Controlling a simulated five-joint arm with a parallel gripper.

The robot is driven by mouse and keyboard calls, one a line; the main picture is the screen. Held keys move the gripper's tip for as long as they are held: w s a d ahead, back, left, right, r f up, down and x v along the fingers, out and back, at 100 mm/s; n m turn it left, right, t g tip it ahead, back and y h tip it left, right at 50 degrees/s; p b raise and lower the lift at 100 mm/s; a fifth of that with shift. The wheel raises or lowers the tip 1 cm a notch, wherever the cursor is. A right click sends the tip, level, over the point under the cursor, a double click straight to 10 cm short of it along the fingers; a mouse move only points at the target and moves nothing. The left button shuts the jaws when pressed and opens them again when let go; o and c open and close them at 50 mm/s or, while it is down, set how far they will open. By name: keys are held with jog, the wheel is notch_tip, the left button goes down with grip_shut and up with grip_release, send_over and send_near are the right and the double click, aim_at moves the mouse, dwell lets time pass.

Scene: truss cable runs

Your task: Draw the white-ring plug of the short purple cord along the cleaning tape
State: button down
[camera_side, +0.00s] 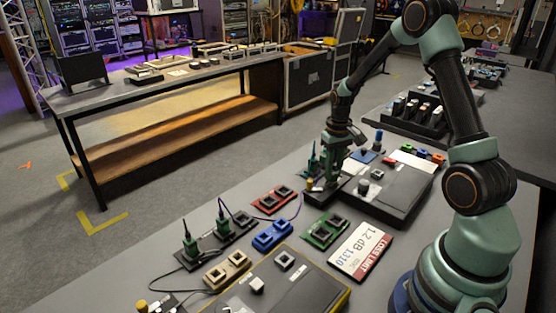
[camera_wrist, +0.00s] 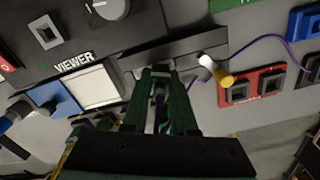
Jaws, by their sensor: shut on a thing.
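My gripper (camera_side: 328,182) is at a low black block (camera_side: 345,189) near the middle of the table. In the wrist view its green fingers (camera_wrist: 160,72) point at the long dark face of that block (camera_wrist: 190,48). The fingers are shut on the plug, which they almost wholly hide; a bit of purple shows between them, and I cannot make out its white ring. The purple cord (camera_side: 283,221) loops from the gripper's side over the table toward green plugs at the left; it also shows in the wrist view (camera_wrist: 265,37). I cannot clearly tell the cleaning tape apart.
A white-and-yellow piece (camera_wrist: 215,70) lies beside the fingers. A red socket block (camera_side: 272,199), blue block (camera_side: 273,235) and green block (camera_side: 325,231) stand nearby. A black device (camera_side: 395,190) stands right, and a white-and-red card (camera_side: 360,250) lies in front.

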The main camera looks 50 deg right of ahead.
jog(key=shift+a+f, duration=0.1)
jog(key=shift+a, duration=0.45)
dwell(0.6)
jog(key=shift+r, duration=2.8)
